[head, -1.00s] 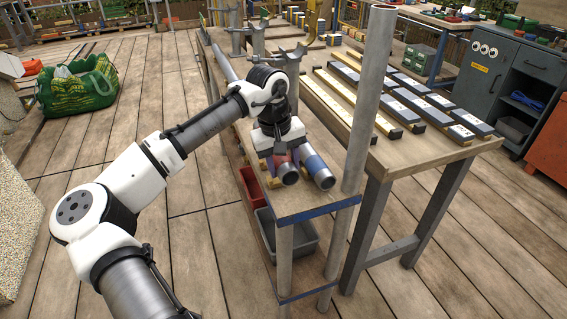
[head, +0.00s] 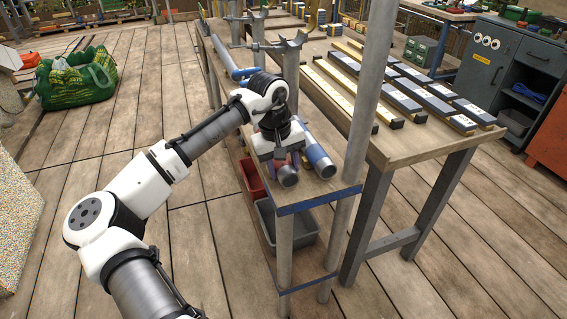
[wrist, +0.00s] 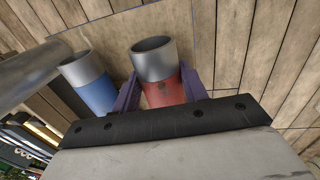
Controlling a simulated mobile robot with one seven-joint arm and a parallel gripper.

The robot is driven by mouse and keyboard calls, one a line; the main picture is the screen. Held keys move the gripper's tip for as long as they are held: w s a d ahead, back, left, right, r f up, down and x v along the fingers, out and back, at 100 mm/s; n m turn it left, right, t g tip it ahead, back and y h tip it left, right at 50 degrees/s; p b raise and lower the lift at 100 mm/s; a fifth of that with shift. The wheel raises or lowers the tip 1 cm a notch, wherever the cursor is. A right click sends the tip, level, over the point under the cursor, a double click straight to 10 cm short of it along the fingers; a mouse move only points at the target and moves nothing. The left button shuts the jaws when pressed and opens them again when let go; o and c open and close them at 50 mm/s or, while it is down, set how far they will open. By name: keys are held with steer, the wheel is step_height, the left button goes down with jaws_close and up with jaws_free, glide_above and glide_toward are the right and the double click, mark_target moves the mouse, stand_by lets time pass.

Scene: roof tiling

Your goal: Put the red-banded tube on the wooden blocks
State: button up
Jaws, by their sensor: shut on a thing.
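The red-banded tube (wrist: 163,80) has a grey metal end and a red band, seen in the wrist view. My gripper (wrist: 165,88) is shut on it, with one purple finger on each side of the red band. In the head view my gripper (head: 287,160) is over the narrow bench's near end, and the held tube's grey end (head: 288,177) points at the camera. A blue-banded tube (head: 318,158) lies close beside it on the right; it also shows in the wrist view (wrist: 92,85). I cannot clearly make out the wooden blocks; my gripper and the tubes cover that area.
A grey upright post (head: 365,100) stands just right of the tubes. A wider bench (head: 400,150) with rows of dark and yellow bars is to the right. Red (head: 253,180) and grey bins (head: 290,226) sit below. The deck at left is open beyond a green bag (head: 75,80).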

steer(key=o, duration=1.3)
steer(key=shift+o, duration=0.2)
steer(key=shift+r, duration=0.1)
